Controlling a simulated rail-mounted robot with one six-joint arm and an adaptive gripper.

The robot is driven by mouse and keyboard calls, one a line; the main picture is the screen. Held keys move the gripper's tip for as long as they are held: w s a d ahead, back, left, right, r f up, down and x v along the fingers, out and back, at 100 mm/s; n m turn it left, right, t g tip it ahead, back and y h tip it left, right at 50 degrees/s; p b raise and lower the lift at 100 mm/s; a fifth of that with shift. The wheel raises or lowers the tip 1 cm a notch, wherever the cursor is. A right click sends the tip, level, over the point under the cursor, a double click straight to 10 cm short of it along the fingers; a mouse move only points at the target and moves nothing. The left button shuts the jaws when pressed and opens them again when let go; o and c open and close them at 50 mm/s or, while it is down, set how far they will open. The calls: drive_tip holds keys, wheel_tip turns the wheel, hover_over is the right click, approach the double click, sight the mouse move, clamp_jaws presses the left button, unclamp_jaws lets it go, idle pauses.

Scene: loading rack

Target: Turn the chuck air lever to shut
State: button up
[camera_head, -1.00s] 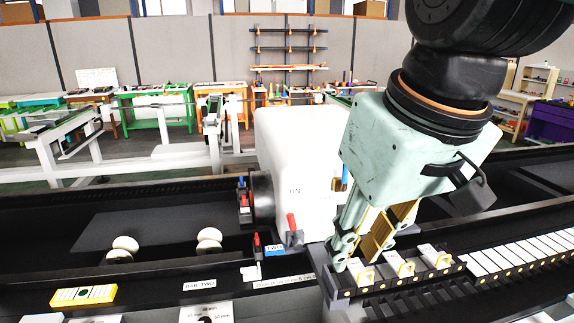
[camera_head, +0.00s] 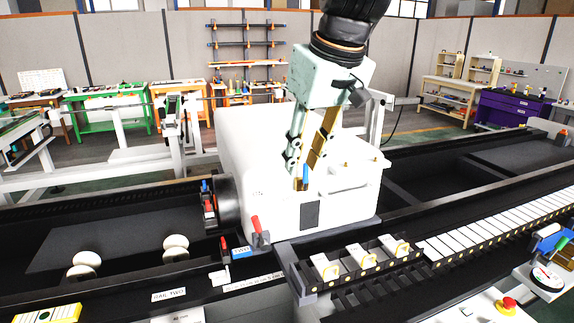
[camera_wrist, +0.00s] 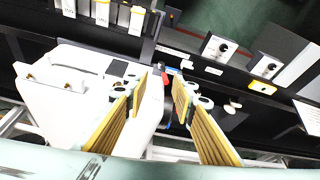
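The large white machine housing (camera_head: 265,150) has a dark round chuck (camera_head: 228,200) on its left side. The blue lever is not clearly made out in the wrist view.
A red lever (camera_head: 256,224) stands at the housing's front left corner. Red and blue handles (camera_head: 208,205) sit beside the chuck. A black rack (camera_head: 300,283) with several white blocks lies in front. A gauge (camera_head: 547,279) and red button (camera_head: 508,303) are at right.

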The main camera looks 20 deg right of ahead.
drive_tip(key=p, duration=0.2)
approach(306, 168)
wheel_tip(306, 168, up, 3)
drive_tip(key=shift+s+d, duration=0.35)
drive_tip(key=shift+s, duration=0.05)
drive_tip(key=shift+x, duration=6.9)
drive_tip(key=shift+w+a, duration=0.1)
drive_tip(key=shift+c, duration=0.5)
drive_tip(key=shift+b, duration=0.3)
clamp_jaws()
